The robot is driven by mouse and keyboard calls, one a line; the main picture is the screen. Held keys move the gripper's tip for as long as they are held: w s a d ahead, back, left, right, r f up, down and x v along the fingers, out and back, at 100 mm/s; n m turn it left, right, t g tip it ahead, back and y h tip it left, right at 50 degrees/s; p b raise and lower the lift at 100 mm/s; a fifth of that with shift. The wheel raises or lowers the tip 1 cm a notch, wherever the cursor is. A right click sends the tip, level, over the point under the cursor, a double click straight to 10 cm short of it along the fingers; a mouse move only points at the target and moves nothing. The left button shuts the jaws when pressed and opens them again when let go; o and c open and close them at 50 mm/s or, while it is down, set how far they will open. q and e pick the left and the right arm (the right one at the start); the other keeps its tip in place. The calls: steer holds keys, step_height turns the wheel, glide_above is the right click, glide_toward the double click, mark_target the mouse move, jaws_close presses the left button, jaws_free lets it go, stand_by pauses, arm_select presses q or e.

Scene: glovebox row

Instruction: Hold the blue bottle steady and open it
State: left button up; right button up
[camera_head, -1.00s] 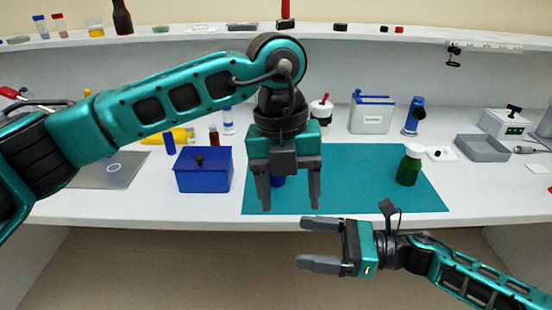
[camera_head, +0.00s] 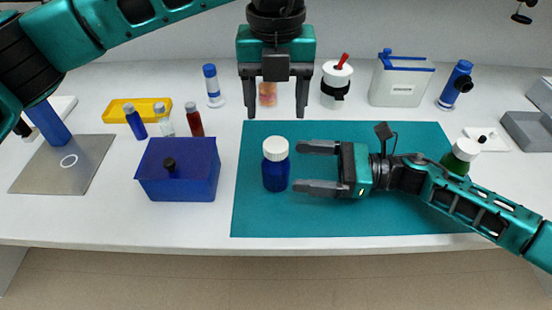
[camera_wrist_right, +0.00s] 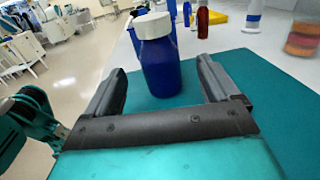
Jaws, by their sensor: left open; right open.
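The blue bottle (camera_head: 276,172) with a white cap (camera_head: 275,148) stands upright on the teal mat (camera_head: 330,222). In the right wrist view the blue bottle (camera_wrist_right: 161,68) is just beyond and between the open fingers. My right gripper (camera_head: 318,167) is open and points left at the bottle, with its fingertips close to the bottle's right side. My left gripper (camera_head: 274,108) is open, points down and is empty. In the head view it appears above and behind the bottle, and I cannot tell its height exactly.
A blue box (camera_head: 180,175) stands left of the mat. A green bottle (camera_head: 458,160) stands at the mat's right, partly behind my right arm. Small vials and a yellow tray (camera_head: 146,108) are at the back left. A white container (camera_head: 400,82) stands at the back. The mat's front is clear.

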mark_target(276, 164)
arm_select(q)
steer(key=shift+s, duration=0.1)
arm_select(e)
steer(key=shift+w+a, duration=0.15)
steer(key=shift+a, duration=1.45)
steer(key=shift+w+a, duration=0.1)
steer(key=shift+a, duration=1.45)
steer(key=shift+c, duration=0.5)
